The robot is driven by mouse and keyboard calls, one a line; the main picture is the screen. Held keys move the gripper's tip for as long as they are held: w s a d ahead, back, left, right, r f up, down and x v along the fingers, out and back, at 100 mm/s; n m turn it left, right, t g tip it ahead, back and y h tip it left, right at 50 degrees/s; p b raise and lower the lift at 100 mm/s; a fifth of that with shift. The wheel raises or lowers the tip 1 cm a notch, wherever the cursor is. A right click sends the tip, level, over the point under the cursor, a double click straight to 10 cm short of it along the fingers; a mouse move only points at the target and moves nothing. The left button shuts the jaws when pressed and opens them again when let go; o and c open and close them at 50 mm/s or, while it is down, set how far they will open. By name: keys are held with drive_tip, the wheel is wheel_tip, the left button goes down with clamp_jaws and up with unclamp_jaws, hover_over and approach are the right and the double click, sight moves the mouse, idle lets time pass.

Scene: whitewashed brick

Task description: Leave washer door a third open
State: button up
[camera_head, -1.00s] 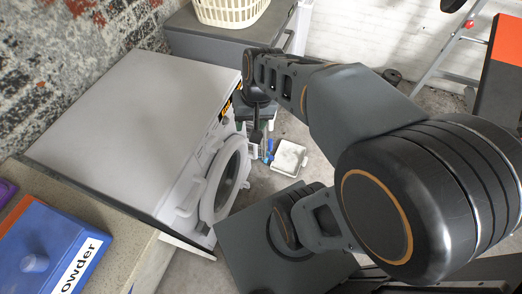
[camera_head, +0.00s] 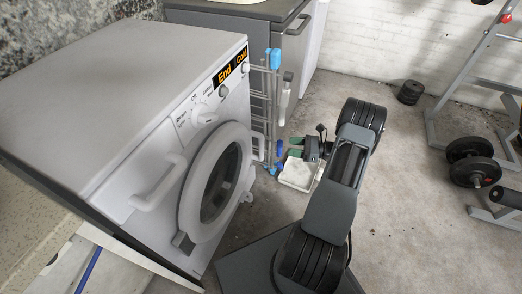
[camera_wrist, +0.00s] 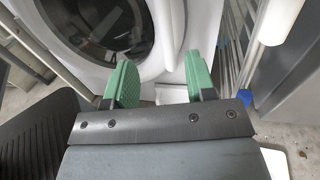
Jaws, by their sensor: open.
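The white washer (camera_head: 125,90) stands at the left in the head view, its front facing right. Its round door (camera_head: 190,205) has a thick white ring and dark glass, with a pale handle (camera_head: 258,147) at its right edge. The door lies close to the front; I cannot tell whether it is fully shut. The door ring (camera_wrist: 60,50) and glass also show at the upper left of the wrist view. My gripper (camera_head: 295,149), with green fingertips, is to the right of the door, apart from it. In the wrist view my gripper (camera_wrist: 160,82) is open, with nothing between its fingers.
A drying rack (camera_head: 270,105) stands beyond the washer, near the grey cabinet (camera_head: 235,25). A white tray (camera_head: 298,173) lies on the floor below my gripper. A weight rack (camera_head: 450,75) and dumbbell (camera_head: 470,165) stand at the right.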

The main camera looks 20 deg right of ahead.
sight(261, 143)
drive_tip(key=b+x, duration=0.1)
drive_tip(key=x, duration=0.3)
drive_tip(key=b+x, duration=0.1)
drive_tip(key=x, duration=0.3)
drive_tip(key=b+x, duration=0.1)
drive_tip(key=x, duration=0.4)
drive_tip(key=shift+w+d+f+b, duration=0.1)
drive_tip(key=shift+w+f+b, duration=0.2)
drive_tip(key=shift+f, duration=0.1)
clamp_jaws()
